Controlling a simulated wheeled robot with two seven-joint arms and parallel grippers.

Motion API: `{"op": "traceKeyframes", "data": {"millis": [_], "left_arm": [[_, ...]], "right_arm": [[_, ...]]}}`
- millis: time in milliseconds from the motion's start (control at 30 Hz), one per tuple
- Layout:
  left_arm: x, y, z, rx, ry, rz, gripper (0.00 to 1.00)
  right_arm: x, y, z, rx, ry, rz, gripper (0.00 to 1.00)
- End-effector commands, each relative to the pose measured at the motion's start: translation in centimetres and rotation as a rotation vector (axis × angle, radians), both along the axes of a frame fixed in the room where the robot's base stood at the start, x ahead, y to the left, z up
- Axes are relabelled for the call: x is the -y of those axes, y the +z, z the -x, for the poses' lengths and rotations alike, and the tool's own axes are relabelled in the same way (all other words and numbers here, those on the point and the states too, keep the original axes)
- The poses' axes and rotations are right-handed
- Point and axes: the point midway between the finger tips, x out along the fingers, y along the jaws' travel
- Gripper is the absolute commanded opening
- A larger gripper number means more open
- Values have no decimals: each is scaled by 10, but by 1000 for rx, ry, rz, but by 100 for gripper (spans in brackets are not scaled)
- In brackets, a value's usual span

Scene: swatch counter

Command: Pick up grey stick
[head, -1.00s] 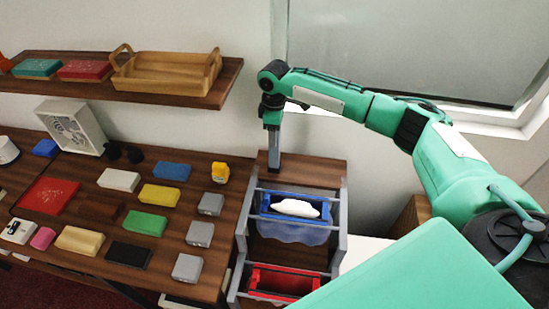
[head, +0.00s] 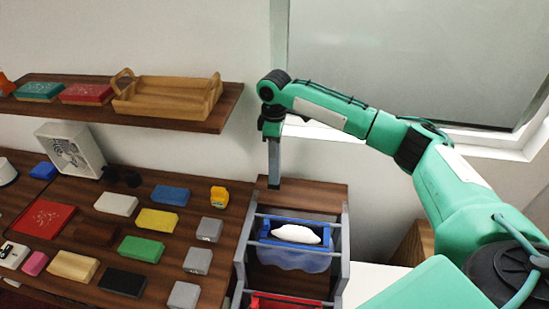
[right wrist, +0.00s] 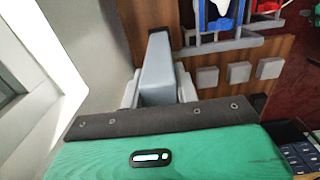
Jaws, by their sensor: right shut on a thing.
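The grey stick (head: 274,165) hangs upright from my right gripper (head: 271,130) in the head view, above the back of the wooden board behind the bin rack. Its lower end looks close to the board; I cannot tell whether there is a small gap. In the right wrist view the grey stick (right wrist: 157,68) runs away from the camera between the pale fingers of my right gripper (right wrist: 158,90), which are shut on it. My left gripper is not in view.
Right below stands a rack with grey rails (head: 341,250), holding a blue bin (head: 280,254) with a white item (head: 296,234) and a red bin (head: 262,303). Several coloured blocks, a white fan (head: 68,150) and a wall shelf (head: 222,115) are at left. The window wall is close behind.

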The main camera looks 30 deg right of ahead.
Motion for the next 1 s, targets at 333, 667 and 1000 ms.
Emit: {"op": "traceKeyframes", "data": {"millis": [333,667,1000], "left_arm": [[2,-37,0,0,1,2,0],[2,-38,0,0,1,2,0],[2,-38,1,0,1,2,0]], "right_arm": [[-1,104,-1,7,1,-2,0],[0,155,0,2,0,1,0],[0,160,0,0,0,0,0]]}}
